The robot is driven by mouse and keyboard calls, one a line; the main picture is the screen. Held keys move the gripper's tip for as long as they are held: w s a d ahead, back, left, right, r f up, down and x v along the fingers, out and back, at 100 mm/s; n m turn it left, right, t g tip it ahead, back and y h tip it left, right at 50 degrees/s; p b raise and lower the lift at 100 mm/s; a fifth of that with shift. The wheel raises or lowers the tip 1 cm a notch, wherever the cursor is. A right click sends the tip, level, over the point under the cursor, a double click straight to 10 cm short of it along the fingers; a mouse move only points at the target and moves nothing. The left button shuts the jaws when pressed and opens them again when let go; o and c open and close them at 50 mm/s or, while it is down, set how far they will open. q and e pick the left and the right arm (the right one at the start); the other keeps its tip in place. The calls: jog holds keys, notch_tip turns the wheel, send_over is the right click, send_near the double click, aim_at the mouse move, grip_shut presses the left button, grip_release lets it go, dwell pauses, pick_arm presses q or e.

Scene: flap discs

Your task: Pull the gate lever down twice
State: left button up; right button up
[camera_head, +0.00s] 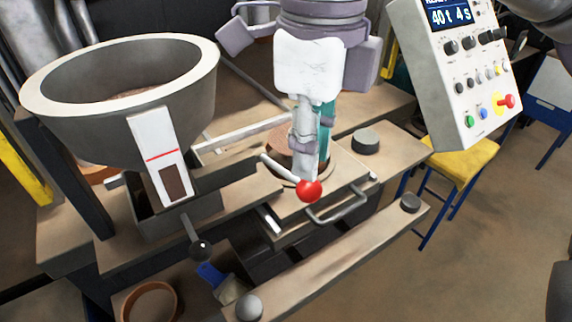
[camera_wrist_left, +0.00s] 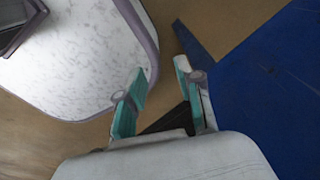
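A lever with a black ball knob (camera_head: 200,246) hangs below the hopper's (camera_head: 120,85) chute, tilted down to the right. A second lever, a pale rod with a red ball knob (camera_head: 309,190), sticks out over the press table. The frames do not label which is the gate lever. My right gripper (camera_head: 312,178) points down over the press, its fingertips just behind the red knob in the picture. Its fingers overlap from this side, so its opening and any contact are unclear. My left gripper (camera_wrist_left: 160,75) is open and empty in the left wrist view, away from both levers.
A control box (camera_head: 455,75) with a display, knobs and buttons is at the upper right. A yellow-topped stool (camera_head: 465,160) stands below it. A front rail (camera_head: 335,258) with dark knobs crosses before the press. A round bowl (camera_head: 150,302) and a blue-handled brush (camera_head: 211,274) lie lower left.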

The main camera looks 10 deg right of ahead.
aim_at(308, 197)
jog(key=shift+f+b, duration=3.4)
jog(key=shift+f, duration=0.4)
notch_tip(308, 197, down, 6)
jog(key=b, duration=0.4)
jog(key=shift+r+b, duration=0.25)
jog(key=shift+b, duration=0.15)
notch_tip(308, 197, up, 8)
jog(key=p, duration=0.6)
jog(key=shift+w+r, duration=0.1)
jog(key=shift+r+p, duration=1.75)
jog(key=shift+r, duration=0.75)
jog(key=shift+r, duration=0.1)
